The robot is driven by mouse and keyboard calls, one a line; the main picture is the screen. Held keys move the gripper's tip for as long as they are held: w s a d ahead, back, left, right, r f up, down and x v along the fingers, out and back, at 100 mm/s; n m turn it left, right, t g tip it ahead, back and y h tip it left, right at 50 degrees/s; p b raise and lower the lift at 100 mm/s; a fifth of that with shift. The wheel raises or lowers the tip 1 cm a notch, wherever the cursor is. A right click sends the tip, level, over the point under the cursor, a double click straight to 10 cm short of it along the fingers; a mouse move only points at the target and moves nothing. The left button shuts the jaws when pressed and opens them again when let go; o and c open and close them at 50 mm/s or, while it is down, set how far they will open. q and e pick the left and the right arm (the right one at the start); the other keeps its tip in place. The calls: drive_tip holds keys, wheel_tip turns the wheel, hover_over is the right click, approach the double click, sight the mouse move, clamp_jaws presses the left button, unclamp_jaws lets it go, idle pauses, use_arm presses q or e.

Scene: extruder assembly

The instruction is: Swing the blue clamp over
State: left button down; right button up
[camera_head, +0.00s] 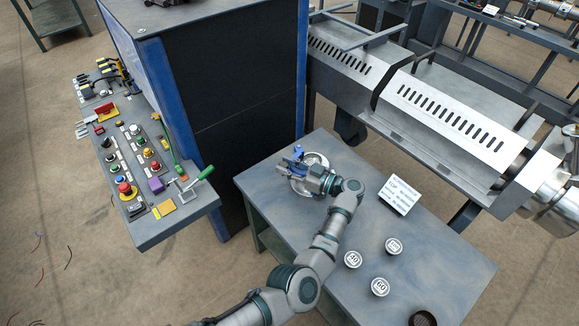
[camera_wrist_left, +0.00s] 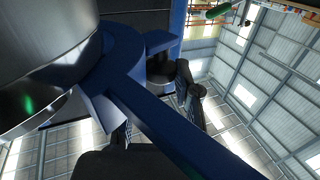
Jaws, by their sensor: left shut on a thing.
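The blue clamp (camera_head: 295,157) is on a round metal part (camera_head: 316,162) near the far left corner of the table. In the left wrist view the blue clamp (camera_wrist_left: 150,108) is close up, its long bar crossing in front of the camera, beside a shiny metal cylinder (camera_wrist_left: 45,60). My left gripper (camera_head: 308,178) is at the clamp and shut on it; the exact contact is partly hidden by the hand. Dark finger parts show behind the bar in the wrist view. My right gripper is not in view.
A control panel (camera_head: 135,165) stands left. A long metal extruder barrel (camera_head: 440,110) runs behind the table.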

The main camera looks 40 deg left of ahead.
use_arm(q)
drive_tip(key=shift+w+r, duration=0.15)
drive_tip(key=c, duration=0.8)
unclamp_jaws()
wheel_tip(320, 180, up, 10)
drive_tip(key=shift+w+f, duration=0.1)
drive_tip(key=shift+f, duration=0.05)
